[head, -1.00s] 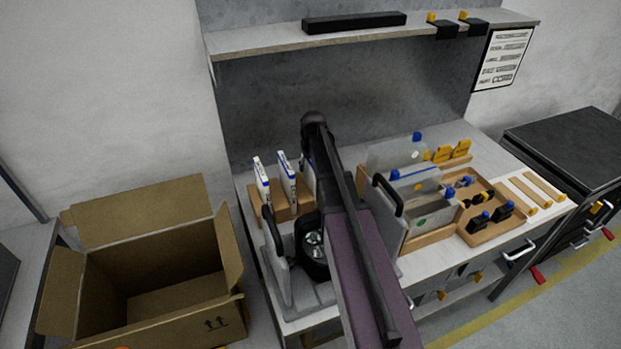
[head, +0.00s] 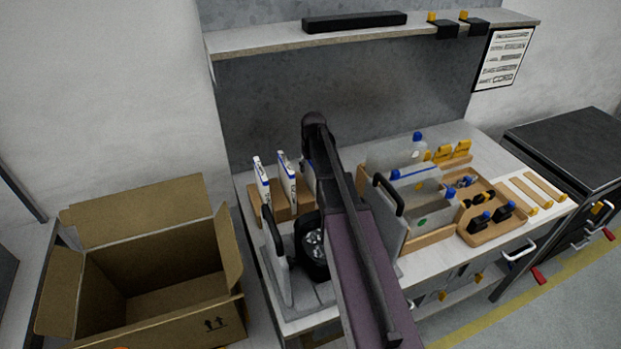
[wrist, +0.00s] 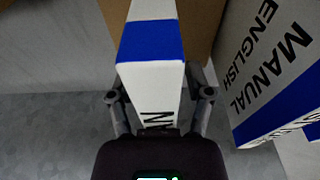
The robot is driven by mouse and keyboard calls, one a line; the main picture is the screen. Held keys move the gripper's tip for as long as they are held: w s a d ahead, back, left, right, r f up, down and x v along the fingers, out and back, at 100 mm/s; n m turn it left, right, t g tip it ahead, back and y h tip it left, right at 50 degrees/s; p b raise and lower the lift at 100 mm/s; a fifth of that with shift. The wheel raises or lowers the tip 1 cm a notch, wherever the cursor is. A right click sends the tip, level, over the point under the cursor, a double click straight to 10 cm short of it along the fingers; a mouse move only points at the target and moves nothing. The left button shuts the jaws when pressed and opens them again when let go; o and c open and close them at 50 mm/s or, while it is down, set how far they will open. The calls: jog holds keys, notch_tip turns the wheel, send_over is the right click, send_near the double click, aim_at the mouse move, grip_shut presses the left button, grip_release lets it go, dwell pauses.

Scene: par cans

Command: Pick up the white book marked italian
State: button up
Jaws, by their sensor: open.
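In the wrist view, a white book with a blue band (wrist: 151,45) stands between the spread fingers of my gripper (wrist: 162,95). My gripper is open, one finger on each side of it. Only a few dark letters of its label show, so I cannot read its language. A second white and blue book (wrist: 268,60), to the right, reads MANUAL ENGLISH. In the head view, a left book (head: 262,181) and a middle book (head: 286,177) stand upright in a wooden holder (head: 281,213). Another is mostly hidden behind my arm. My gripper's fingers are hidden there.
An open cardboard box (head: 150,318) stands left of the workbench. Grey panels with black handles (head: 274,245) stand near the books. Right of my arm are clear containers with blue caps (head: 415,180) and a wooden tray (head: 484,236). A shelf (head: 370,36) runs above.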

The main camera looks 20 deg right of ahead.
grip_shut()
jog(key=shift+r, duration=0.15)
notch_tip(320, 180, up, 10)
jog(key=p, duration=1)
jog(key=shift+r+p, duration=0.1)
jog(key=shift+p, duration=0.2)
dwell(0.5)
